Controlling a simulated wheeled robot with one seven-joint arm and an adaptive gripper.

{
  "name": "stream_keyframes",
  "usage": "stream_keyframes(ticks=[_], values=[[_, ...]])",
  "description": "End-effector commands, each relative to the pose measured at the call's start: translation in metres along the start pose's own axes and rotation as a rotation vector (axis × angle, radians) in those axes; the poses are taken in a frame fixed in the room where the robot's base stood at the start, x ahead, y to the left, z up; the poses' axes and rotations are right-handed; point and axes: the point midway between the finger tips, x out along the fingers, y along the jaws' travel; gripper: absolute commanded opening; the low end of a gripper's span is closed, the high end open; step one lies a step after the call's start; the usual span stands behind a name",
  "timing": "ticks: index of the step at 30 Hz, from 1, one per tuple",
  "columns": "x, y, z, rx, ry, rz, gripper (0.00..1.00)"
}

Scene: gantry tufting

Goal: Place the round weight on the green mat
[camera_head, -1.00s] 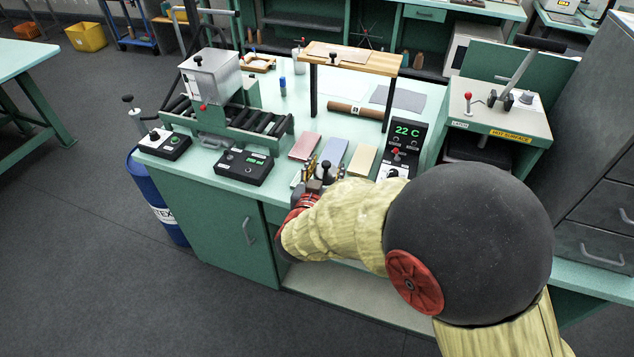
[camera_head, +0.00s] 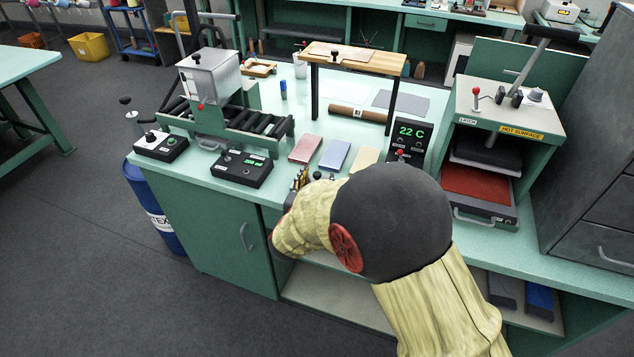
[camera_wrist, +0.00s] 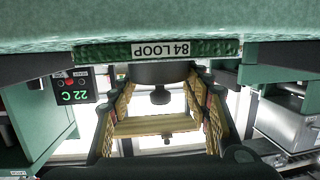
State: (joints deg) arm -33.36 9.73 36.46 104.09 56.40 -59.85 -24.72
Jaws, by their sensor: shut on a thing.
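In the wrist view, which is upside down, the round weight (camera_wrist: 160,72) is a dark disc with a small knob. My gripper (camera_wrist: 160,88) is shut on it, with a finger on each side. The green mat (camera_wrist: 105,51) shows as a strip with an "84 LOOP" label right by the disc. The disc appears directly over the mat; I cannot tell whether they touch. In the head view, my gripper (camera_head: 301,180) is low at the bench's front edge, mostly behind my arm. The mat and most of the weight are hidden there.
Pink (camera_head: 305,149), blue (camera_head: 335,155) and yellow (camera_head: 366,158) pads lie behind my gripper. A control box (camera_head: 243,167) is left of it. A temperature display (camera_head: 408,140) and a press (camera_head: 500,130) stand to the right. A wooden stand (camera_head: 375,62) is behind.

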Motion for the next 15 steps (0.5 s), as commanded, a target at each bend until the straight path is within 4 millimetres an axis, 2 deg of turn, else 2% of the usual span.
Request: stream_keyframes(ticks=[9,10,15], values=[[0.0004,-0.0006,-0.0010,0.002,0.003,-0.001,0.02],[0.0003,-0.0002,0.0011,0.000,0.000,0.000,0.48],[0.0002,-0.0001,0.0006,0.000,0.000,0.000,0.58]])
